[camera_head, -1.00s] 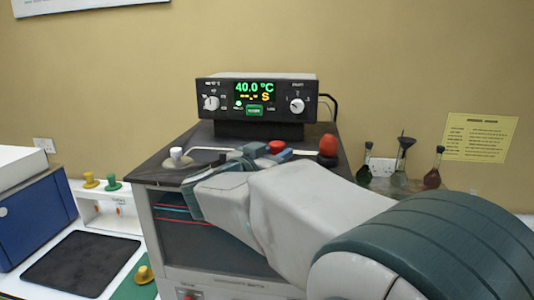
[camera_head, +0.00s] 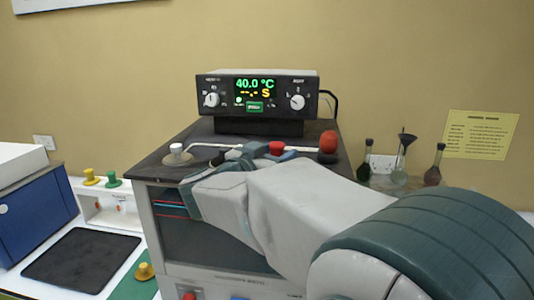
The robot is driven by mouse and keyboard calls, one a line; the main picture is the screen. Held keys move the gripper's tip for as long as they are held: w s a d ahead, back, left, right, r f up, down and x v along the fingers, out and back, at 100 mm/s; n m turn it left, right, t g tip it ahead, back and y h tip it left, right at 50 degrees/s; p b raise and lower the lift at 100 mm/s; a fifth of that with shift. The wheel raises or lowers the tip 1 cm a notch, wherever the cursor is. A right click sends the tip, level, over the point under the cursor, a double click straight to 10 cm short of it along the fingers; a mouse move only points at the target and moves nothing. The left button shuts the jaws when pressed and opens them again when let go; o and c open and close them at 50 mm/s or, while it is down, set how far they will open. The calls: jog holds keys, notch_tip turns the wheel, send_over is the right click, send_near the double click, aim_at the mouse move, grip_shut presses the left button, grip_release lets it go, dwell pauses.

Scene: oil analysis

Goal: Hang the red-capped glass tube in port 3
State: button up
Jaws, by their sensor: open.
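A red cap (camera_head: 276,148) shows on the dark top (camera_head: 150,171) of the bath, right by my gripper's fingers. Any glass tube below it is hidden, and I cannot tell which port it is at. My gripper (camera_head: 256,152) is open at the bath top, with its fingers around or beside the red cap; the exact relation is hard to see. A larger rounded red piece (camera_head: 328,142) stands further right on the bath top. A white cap (camera_head: 177,149) stands at the left of the bath top. Port numbers are not readable.
A control unit (camera_head: 256,95) reading 40.0 °C stands at the back of the bath. Several dark-stoppered flasks (camera_head: 432,172) stand at the right. At the left are a white rack (camera_head: 106,207) with yellow and green caps, a black mat (camera_head: 80,259) and a blue box (camera_head: 36,216).

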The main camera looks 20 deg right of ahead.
jog(key=b+v, duration=0.2)
jog(key=v, duration=1.1)
jog(key=shift+a, duration=0.25)
jog(key=shift+s, duration=0.2)
